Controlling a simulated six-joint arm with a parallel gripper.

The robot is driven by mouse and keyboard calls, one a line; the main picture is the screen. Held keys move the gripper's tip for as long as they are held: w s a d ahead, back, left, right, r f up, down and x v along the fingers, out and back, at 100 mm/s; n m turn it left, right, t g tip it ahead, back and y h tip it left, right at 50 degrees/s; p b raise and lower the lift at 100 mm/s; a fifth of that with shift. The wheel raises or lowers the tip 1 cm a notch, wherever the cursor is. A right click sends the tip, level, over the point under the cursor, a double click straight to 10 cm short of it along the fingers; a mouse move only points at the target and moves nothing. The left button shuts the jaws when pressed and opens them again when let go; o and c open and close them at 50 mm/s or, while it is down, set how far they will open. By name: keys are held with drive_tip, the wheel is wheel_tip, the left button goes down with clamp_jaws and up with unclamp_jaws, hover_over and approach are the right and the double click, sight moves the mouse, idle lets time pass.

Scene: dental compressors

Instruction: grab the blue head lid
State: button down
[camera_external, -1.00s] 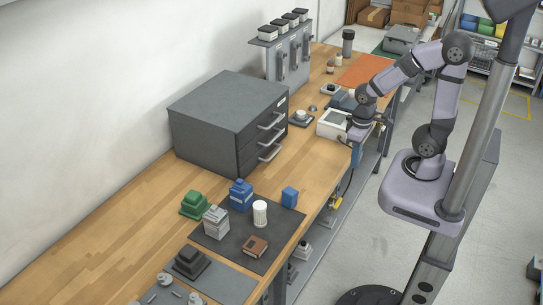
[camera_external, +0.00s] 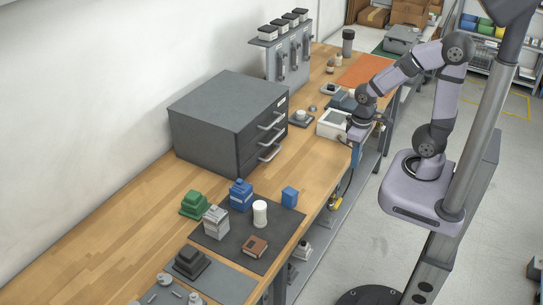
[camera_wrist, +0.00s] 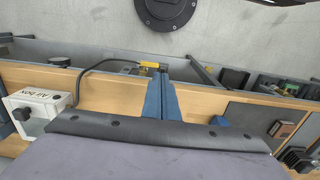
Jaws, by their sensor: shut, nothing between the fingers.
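Two blue things stand on the dark mat (camera_external: 222,243) in the external view: a small blue block (camera_external: 290,197) at its right and a larger stepped blue part (camera_external: 241,194) at its back. I cannot tell for sure which is the blue head lid. The small blue block also shows in the wrist view (camera_wrist: 219,122), right of my fingers. My gripper (camera_external: 356,168) is over the bench's front edge beside the white box, well away from both. In the wrist view its blue fingers (camera_wrist: 161,76) are together and empty.
The mat also holds a white cylinder (camera_external: 260,213), a grey part (camera_external: 215,221) and a brown block (camera_external: 255,246). A green part (camera_external: 194,204) stands beside it. A white box (camera_external: 333,124) and grey drawer cabinet (camera_external: 228,118) stand behind. Bare wood lies between cabinet and mat.

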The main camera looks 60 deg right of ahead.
sight(242, 187)
drive_tip(key=c, duration=0.8)
unclamp_jaws()
drive_tip(key=shift+c, duration=0.2)
